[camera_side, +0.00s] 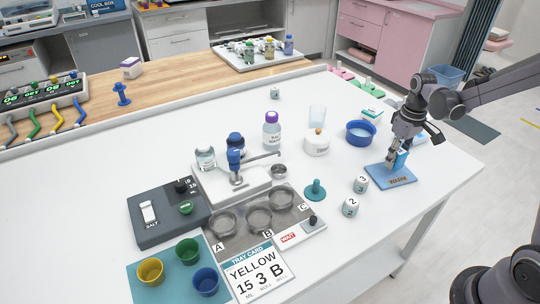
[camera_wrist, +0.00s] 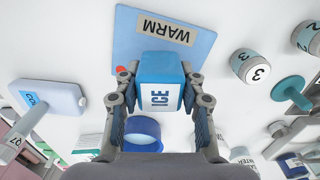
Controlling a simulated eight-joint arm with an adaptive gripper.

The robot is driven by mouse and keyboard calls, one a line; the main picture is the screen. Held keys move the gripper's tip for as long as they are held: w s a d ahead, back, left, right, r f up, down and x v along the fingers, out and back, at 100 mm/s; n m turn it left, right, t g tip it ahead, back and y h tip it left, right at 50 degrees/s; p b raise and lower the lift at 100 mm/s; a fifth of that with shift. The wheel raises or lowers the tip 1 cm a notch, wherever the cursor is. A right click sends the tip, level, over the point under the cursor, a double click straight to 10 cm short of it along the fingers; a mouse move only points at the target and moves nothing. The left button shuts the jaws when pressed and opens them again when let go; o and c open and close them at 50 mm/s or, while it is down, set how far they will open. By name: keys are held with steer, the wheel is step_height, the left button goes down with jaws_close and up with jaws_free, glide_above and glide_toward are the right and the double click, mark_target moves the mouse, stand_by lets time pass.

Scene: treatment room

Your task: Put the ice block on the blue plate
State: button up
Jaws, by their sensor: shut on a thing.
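The ice block (camera_wrist: 160,82), blue and white with "ICE" on its side, is between the two fingers of my gripper (camera_wrist: 160,76) in the wrist view. My gripper (camera_side: 395,157) is shut on it, and part of the block (camera_side: 402,158) shows in the side view. The blue plate (camera_side: 380,172) lies flat on the white table under the gripper. In the wrist view the plate (camera_wrist: 130,25) bears the label "WARM", and the block overlaps its near edge. I cannot tell whether the block touches the plate.
Two white numbered cylinders (camera_side: 360,183) (camera_side: 351,206) stand left of the plate. A round blue dish (camera_side: 361,132) stands behind it. A pale blue pad, its label partly legible, lies nearby (camera_wrist: 50,98). The table's right edge is close to the plate.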

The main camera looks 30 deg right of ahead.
mark_target(400, 150)
steer(key=shift+f, duration=1.1)
steer(key=shift+f, duration=0.15)
steer(key=o, duration=1.2)
step_height(400, 150, up, 12)
steer(key=shift+f, duration=0.25)
steer(key=shift+a+r, duration=0.1)
steer(key=shift+r, duration=0.35)
steer(key=s+a+t, duration=0.2)
steer(key=s+a, duration=0.1)
steer(key=a, duration=0.2)
steer(key=s+a+r+t, duration=0.1)
steer(key=s+a+t, duration=0.1)
steer(key=a, duration=0.4)
steer(key=s+a+t, duration=0.3)
steer(key=s+a, duration=0.1)
steer(key=a, duration=0.1)
steer(key=shift+s+a+r, duration=0.1)
steer(key=shift+a+r, duration=0.3)
